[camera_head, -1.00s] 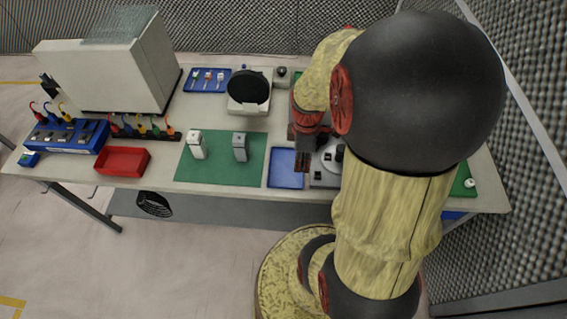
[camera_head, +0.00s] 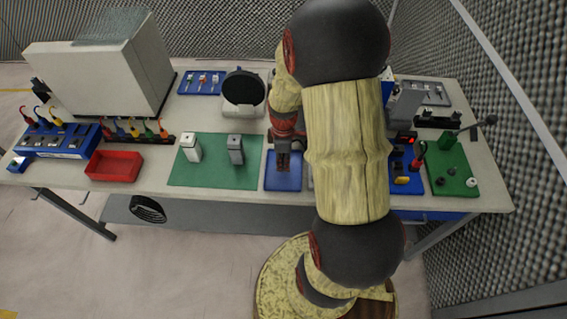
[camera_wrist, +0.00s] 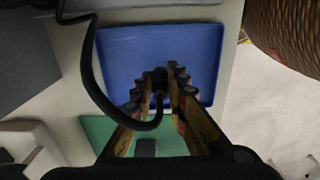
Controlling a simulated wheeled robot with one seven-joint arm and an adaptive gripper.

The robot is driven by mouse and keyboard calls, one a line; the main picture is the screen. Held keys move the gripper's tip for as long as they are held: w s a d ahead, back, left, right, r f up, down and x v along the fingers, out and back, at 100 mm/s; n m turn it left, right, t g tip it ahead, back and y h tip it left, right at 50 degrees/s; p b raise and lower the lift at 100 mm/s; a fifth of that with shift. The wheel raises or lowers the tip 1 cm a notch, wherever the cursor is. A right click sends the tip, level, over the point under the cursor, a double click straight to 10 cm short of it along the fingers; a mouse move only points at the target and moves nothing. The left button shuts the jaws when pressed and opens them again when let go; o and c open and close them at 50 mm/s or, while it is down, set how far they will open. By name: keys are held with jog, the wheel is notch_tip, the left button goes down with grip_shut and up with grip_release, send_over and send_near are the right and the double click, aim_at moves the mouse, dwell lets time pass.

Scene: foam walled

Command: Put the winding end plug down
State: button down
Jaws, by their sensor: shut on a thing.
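My gripper (camera_head: 283,163) is over the blue tray (camera_head: 283,184) at the front middle of the bench. In the wrist view my gripper (camera_wrist: 165,80) has its ridged fingers close together, pointing at the blue tray (camera_wrist: 205,42). They are shut on the winding end plug (camera_wrist: 159,83), a small dark piece mostly hidden between them. A black lead (camera_wrist: 89,75) loops from the upper left of the wrist view to the plug. I cannot tell whether the plug touches the tray. In the head view the plug is too small to make out.
A green mat (camera_head: 210,178) with a white block (camera_head: 190,148) and a grey block (camera_head: 235,150) lies left of the tray. A red bin (camera_head: 114,177) stands farther left. My arm hides the bench just right of the tray. The tray's visible surface is bare.

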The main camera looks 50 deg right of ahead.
jog(key=shift+f, duration=0.15)
jog(key=c, duration=1.8)
grip_release()
jog(key=shift+o, duration=0.2)
